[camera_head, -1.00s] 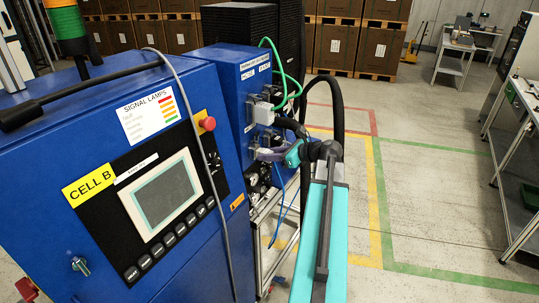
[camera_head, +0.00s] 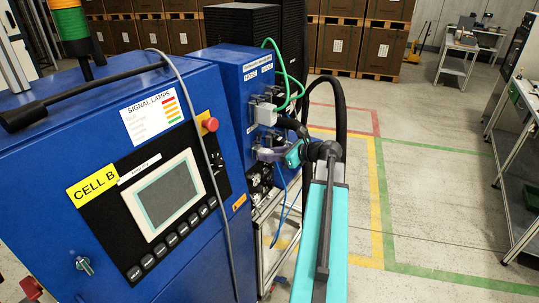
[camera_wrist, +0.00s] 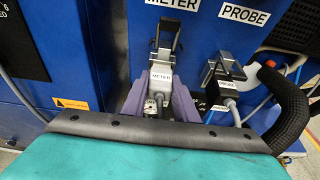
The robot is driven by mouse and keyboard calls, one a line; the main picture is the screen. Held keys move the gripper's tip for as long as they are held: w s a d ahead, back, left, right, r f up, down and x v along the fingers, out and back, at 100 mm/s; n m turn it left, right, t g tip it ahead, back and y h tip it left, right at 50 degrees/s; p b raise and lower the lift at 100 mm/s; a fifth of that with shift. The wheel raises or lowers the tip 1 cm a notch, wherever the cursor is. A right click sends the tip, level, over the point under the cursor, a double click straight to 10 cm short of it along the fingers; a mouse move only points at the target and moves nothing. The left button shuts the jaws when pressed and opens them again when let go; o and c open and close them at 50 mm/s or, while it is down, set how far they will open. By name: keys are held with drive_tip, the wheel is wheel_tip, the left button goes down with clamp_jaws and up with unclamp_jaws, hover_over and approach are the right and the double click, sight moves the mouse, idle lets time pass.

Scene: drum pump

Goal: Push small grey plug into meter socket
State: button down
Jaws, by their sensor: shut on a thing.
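My gripper (camera_wrist: 160,92) has two purple fingers, shut on the sides of a small grey plug (camera_wrist: 161,78) labelled METER. In the wrist view the plug is right in front of the meter socket (camera_wrist: 165,48), a metal housing with a dark upright lever, under the METER sign on the blue panel. The plug's front end meets or nearly meets the socket; I cannot tell how deep it sits. In the head view my gripper (camera_head: 271,155) is at the side face of the blue cabinet, and the plug is too small to make out.
Right of the meter socket is the probe socket (camera_wrist: 222,68) with a grey plug and cable. A thick black ribbed hose (camera_wrist: 287,105) curves close on the right. In the head view green cables (camera_head: 280,72) hang above my gripper.

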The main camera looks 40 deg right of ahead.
drive_tip(key=shift+w+a, duration=0.1)
drive_tip(key=shift+w, duration=0.2)
idle(0.6)
drive_tip(key=c, duration=1.3)
unclamp_jaws()
drive_tip(key=shift+c, duration=0.2)
drive_tip(key=p+v, duration=0.3)
drive_tip(key=v, duration=0.6)
drive_tip(key=shift+s, duration=0.1)
